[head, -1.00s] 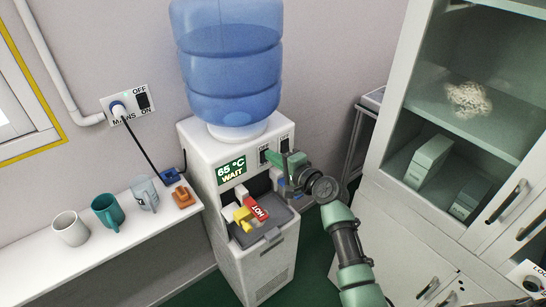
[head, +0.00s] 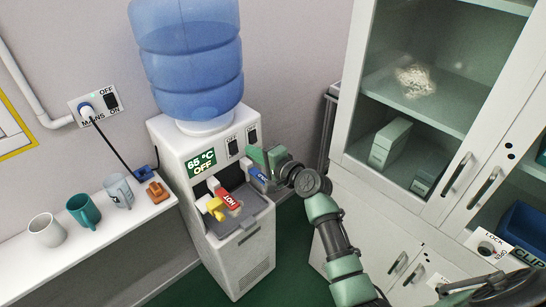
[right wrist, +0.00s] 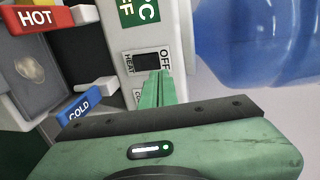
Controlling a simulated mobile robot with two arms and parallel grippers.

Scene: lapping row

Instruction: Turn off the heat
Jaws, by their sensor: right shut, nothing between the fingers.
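The white water dispenser (head: 165,140) carries a green display (head: 201,163) that reads 65 °C OFF. Two dark rocker switches sit on its front. The one nearer the display is the heat switch (head: 232,147); in the right wrist view the heat switch (right wrist: 147,62) shows labels HEAT and OFF. My right gripper (head: 257,155) is shut and empty in front of the switches. In the right wrist view its fingertips (right wrist: 160,78) lie beside the heat switch and partly cover a second label; contact cannot be told. My left gripper is not in view.
A red HOT tap (head: 228,198) and a blue COLD tap (head: 259,172) stick out below the switches. A blue bottle (head: 190,65) stands on top. Mugs line the shelf (head: 95,240) at left. A glass-door cabinet (head: 365,130) stands at right.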

